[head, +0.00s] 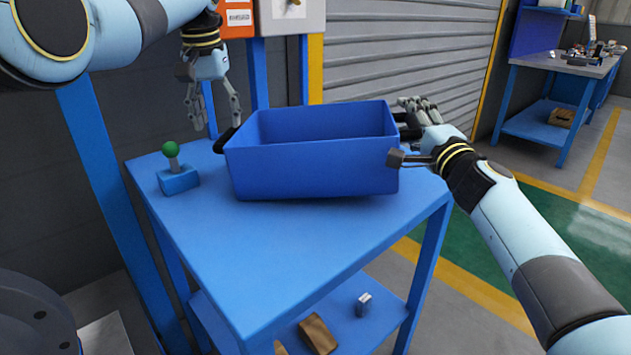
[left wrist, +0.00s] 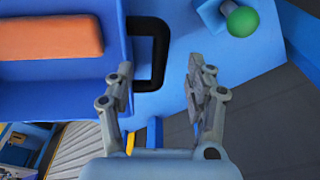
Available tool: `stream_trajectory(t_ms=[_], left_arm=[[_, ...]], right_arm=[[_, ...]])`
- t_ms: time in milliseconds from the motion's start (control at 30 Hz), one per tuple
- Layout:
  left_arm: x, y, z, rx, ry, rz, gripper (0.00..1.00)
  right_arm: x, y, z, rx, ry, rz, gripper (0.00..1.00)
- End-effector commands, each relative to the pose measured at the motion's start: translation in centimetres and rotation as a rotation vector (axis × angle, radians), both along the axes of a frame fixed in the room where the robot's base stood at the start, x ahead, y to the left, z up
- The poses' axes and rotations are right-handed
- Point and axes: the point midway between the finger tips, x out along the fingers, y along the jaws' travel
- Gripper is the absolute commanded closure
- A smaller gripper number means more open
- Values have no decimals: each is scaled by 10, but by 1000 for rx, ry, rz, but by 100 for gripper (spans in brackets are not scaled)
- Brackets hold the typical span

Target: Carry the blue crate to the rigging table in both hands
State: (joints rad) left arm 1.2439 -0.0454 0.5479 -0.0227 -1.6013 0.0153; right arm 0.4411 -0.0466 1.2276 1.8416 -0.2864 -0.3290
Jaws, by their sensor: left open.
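The blue crate (head: 312,172) stands on a blue table (head: 300,245), close to its far edge. The crate's left black handle (left wrist: 162,50) shows in the left wrist view, with an orange block (left wrist: 50,38) inside the crate. My left gripper (head: 215,125) is open and empty, its fingers pointing down just above that handle. In the left wrist view the handle's end appears between the fingertips (left wrist: 160,75), apart from them. Which table is the rigging table is unclear.
A green-knobbed lever on a blue base (head: 179,180) stands left of the crate. A brown item (head: 318,333) and a small box (head: 363,304) are on the lower shelf. A grey-topped workbench (head: 565,65) stands back right, beyond open floor (head: 580,230).

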Motion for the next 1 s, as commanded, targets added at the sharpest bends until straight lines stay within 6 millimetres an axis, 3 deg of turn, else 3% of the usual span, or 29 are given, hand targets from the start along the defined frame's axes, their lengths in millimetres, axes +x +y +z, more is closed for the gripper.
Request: stream_trajectory(t_ms=[33, 167, 533, 1000], left_arm=[[0, 0, 0, 0, 0, 0, 36], [0, 0, 0, 0, 0, 0, 19], [0, 0, 7, 0, -3, -1, 19], [-13, 0, 99, 0, -2, 0, 19]], right_arm=[[0, 1, 2, 1, -4, 1, 55], [0, 1, 2, 1, -4, 1, 55], [0, 1, 2, 1, -4, 1, 55], [0, 1, 2, 1, -4, 1, 55]])
